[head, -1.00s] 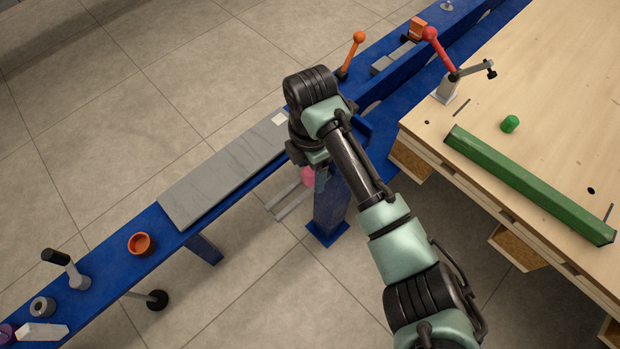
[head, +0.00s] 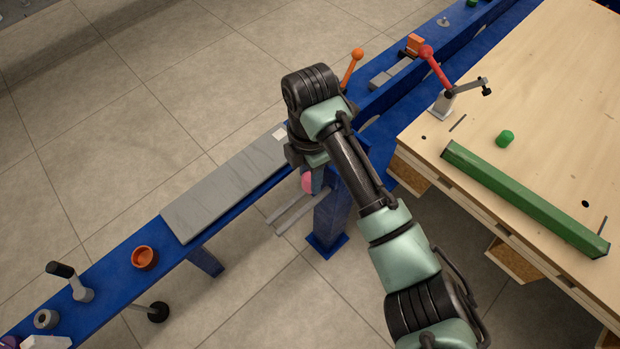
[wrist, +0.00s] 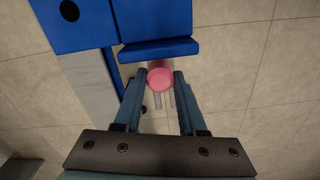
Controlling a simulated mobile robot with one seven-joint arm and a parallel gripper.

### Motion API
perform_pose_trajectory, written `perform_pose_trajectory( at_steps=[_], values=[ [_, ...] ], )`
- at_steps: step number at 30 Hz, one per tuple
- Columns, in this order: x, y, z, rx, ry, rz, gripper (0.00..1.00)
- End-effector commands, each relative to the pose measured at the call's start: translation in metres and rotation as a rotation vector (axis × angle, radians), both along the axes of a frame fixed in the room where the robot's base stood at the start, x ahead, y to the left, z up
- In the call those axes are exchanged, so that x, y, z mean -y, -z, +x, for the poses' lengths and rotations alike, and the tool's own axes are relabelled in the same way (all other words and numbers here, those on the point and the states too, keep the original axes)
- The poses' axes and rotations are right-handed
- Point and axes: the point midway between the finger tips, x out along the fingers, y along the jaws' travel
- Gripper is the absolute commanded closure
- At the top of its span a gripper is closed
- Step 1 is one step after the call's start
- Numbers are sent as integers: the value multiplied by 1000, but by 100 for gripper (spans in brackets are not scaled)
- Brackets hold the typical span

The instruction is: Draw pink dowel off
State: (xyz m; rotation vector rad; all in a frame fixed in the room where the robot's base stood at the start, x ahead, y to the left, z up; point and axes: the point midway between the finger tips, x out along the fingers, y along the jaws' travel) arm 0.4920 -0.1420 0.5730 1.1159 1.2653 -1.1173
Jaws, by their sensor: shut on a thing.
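The pink dowel (wrist: 160,77) shows end-on in the wrist view, between the two blue-grey fingertips of my gripper (wrist: 161,80), which is shut on it. Just beyond it is a blue plate edge (wrist: 158,49) of the cart frame. In the head view the pink dowel (head: 307,183) is a small rounded patch beside the blue post (head: 332,212), under my wrist. My wrist hides most of the grip there. I cannot tell how much of the dowel's length sits inside the blue frame.
Two grey prongs (head: 290,214) stick out low beside the post. A grey slab (head: 222,190) and an orange cup (head: 144,258) sit on the blue rail. A wooden table (head: 560,110) at the right bears a green bar (head: 525,195) and a red-handled clamp (head: 436,66).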

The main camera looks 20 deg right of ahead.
Motion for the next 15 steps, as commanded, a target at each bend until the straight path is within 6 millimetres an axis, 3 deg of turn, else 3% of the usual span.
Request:
perform_pose_trajectory(
  at_steps=[1,6,12,15],
  values=[
    [0,-22,1,3,-2,-2,100],
    [0,-71,1,4,-1,0,100],
    [1,-119,1,2,0,-2,100],
    [0,-130,0,0,0,-1,100]
  ],
)
